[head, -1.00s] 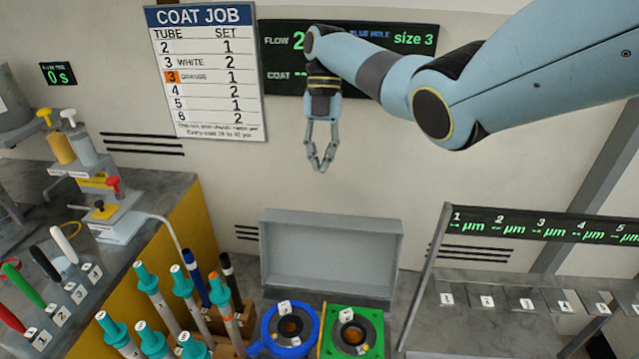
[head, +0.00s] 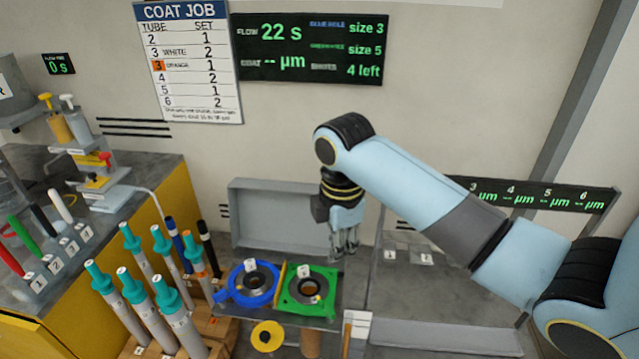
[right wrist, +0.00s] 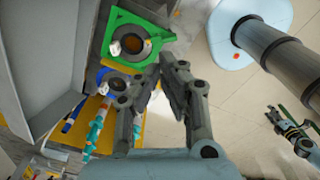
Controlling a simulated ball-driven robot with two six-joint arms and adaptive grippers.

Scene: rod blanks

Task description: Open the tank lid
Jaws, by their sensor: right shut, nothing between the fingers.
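The grey tank lid (head: 275,205) stands upright behind the two hole plates in the head view, its wide face toward me. The blue ring plate (head: 237,297) and green plate (head: 327,296) lie uncovered in front of it. My right gripper (head: 345,252) is shut and empty, low by the lid's right end and just behind the green plate; I cannot tell whether it touches the lid. In the right wrist view the lid (right wrist: 35,55) fills the left side, and the shut fingertips (right wrist: 165,68) show beside the green plate (right wrist: 116,30). My left gripper is not clearly seen.
Teal-topped tubes (head: 150,310) stand at the left of the plates. A yellow ring (head: 267,336) is in front. A grey bench (head: 450,300) lies right, under my arm. Pens and valves stand on the left counter (head: 150,172).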

